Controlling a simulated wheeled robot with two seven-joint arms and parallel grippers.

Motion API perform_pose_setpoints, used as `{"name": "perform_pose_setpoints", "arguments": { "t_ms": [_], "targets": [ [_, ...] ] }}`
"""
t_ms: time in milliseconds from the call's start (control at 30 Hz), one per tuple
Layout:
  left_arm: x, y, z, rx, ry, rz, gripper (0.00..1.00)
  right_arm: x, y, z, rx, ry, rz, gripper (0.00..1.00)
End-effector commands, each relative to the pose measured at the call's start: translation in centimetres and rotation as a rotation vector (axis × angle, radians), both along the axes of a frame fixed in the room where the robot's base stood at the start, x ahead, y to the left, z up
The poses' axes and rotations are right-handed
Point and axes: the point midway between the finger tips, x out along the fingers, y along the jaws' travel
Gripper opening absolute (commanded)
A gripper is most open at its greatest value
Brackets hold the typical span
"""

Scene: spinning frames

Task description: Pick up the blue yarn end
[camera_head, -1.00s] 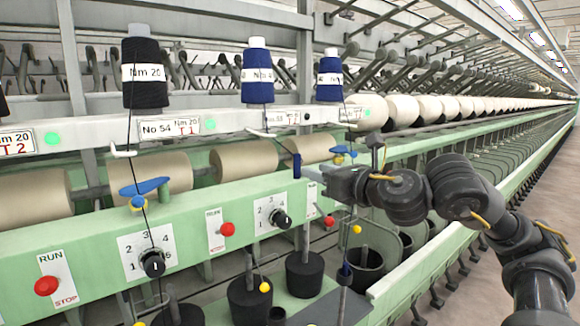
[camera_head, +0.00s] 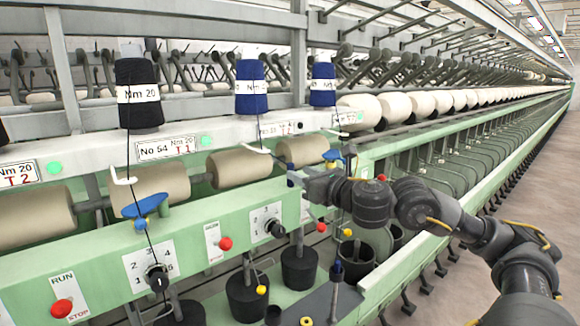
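Two dark blue yarn cones, one in the middle (camera_head: 250,98) and one to its right (camera_head: 322,92), stand on the upper rail. A thin dark yarn runs down from the middle cone past a white guide (camera_head: 258,150) toward the panel's right end. A loose blue yarn end cannot be made out clearly. My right gripper (camera_head: 297,179) reaches in from the right, at the right end of the green panel (camera_head: 200,235). A small blue patch shows at its tip. Its fingers are too small and dark to tell whether they are open or shut. My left gripper is not in view.
A black yarn cone (camera_head: 139,100) stands at the left, its yarn hanging in front of the panel. A rotary knob (camera_head: 275,228) and red button (camera_head: 225,243) sit left of my gripper. Black pots (camera_head: 299,267) stand below. The aisle floor at right is clear.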

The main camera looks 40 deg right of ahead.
Motion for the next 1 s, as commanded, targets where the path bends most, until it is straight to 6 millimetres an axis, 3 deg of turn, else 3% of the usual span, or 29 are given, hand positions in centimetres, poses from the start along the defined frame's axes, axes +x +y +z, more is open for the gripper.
{"name": "perform_pose_setpoints", "arguments": {
  "t_ms": [267, 633, 933, 1000],
  "targets": [
    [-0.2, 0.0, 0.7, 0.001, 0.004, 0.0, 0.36, 0.7, 0.0, 0.1, 0.004, 0.0, 0.0, 0.39],
    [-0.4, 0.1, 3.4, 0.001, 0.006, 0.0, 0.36, 5.0, -0.3, 0.1, 0.003, -0.001, 0.002, 0.39],
    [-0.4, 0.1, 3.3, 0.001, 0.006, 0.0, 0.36, 5.4, -0.3, -0.3, -0.001, 0.001, 0.002, 0.39],
    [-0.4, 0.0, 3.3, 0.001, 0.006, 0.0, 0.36, 5.4, -0.3, -0.3, -0.001, 0.001, 0.002, 0.31]
  ]
}}
